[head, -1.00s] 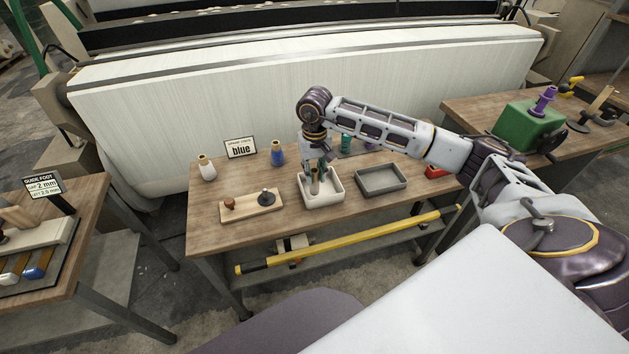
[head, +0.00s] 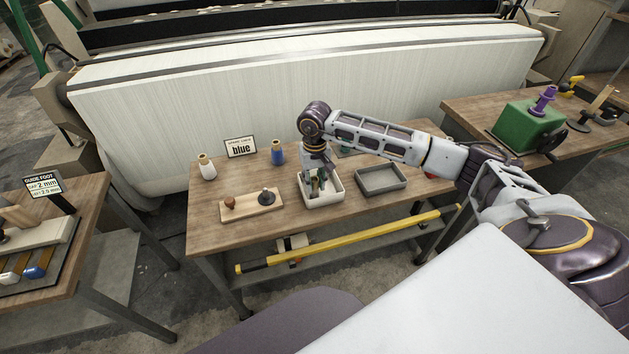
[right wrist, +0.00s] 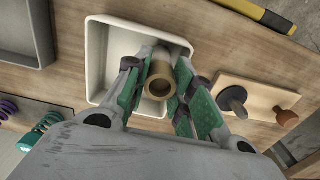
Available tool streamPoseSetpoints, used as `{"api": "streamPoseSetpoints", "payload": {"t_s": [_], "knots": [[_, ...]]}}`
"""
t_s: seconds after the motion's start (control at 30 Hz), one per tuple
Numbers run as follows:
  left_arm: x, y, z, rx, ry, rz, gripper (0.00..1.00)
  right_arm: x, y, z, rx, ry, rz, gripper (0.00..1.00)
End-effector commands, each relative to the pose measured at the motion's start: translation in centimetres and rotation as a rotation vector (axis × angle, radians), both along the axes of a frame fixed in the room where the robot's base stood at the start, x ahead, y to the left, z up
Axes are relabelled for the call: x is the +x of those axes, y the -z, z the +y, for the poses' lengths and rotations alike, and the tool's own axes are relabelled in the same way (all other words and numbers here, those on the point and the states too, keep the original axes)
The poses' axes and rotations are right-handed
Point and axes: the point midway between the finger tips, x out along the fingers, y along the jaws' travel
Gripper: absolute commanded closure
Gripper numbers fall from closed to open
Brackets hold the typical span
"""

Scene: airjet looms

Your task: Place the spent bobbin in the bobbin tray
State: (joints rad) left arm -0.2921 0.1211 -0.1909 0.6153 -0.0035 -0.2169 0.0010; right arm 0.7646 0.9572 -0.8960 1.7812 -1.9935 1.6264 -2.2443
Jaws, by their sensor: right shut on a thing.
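The spent bobbin is a bare tan tube (right wrist: 160,82), seen nearly end-on in the right wrist view. My right gripper (right wrist: 157,76) is shut on it, with a green-padded finger on each side. In the head view the right gripper (head: 319,186) points down inside the white tray (head: 326,199), and the tube is mostly hidden by the fingers. The white tray also shows in the right wrist view (right wrist: 93,62) behind the tube. I cannot tell whether the tube touches the tray floor. My left gripper is not in view.
An empty grey tray (head: 381,190) stands right of the white tray. A wooden block with two knobs (head: 251,207) lies to its left. A yellow bar (head: 350,238) runs below the tabletop.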

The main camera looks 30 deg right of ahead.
Motion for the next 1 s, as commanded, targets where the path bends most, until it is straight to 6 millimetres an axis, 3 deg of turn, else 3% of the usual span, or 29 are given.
{"api": "streamPoseSetpoints", "payload": {"t_s": [0.03,0.2,0.47,0.73,1.0], "knots": [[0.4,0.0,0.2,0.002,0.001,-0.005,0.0,0.0,0.1,0.0,0.0,0.0,0.0,0.73],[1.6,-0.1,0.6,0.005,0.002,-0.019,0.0,0.0,0.0,0.0,0.0,0.0,0.0,0.54],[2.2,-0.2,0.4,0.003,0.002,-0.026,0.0,0.0,0.0,0.0,0.0,0.0,0.0,0.54],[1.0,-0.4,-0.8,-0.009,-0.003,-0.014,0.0,0.0,-0.4,0.0,0.0,0.0,0.0,0.54],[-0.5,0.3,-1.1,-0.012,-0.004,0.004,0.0,0.1,-3.5,-0.1,-0.001,0.001,-0.004,0.54]]}}
